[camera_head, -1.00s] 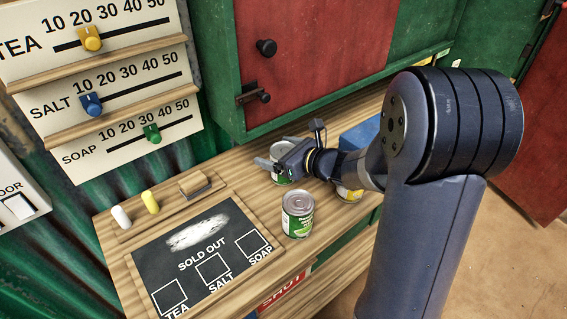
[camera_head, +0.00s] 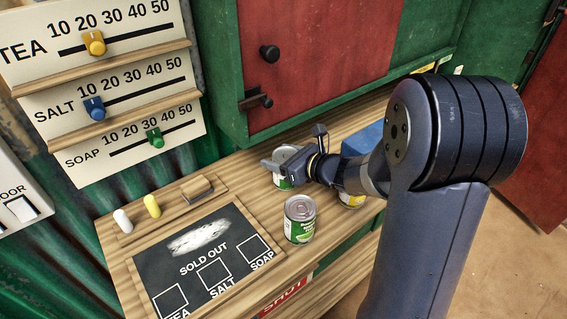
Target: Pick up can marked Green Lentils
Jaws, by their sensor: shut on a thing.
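My gripper (camera_head: 283,167) is shut on a can (camera_head: 284,153) with a silver top and a green and white label, at the back of the wooden counter. The fingers cover much of this can, and its label cannot be read. It looks upright; whether it is clear of the counter I cannot tell. A second can (camera_head: 299,221) with a green and white label stands upright nearer the front, apart from my gripper. Its print is too small to read surely.
A can with a yellow label (camera_head: 352,200) is partly hidden behind my arm. A blue box (camera_head: 362,138) stands behind it. A "SOLD OUT" slate (camera_head: 195,262), two chalks and a wooden eraser (camera_head: 197,188) lie left. A green and red cabinet (camera_head: 318,70) rises close behind.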

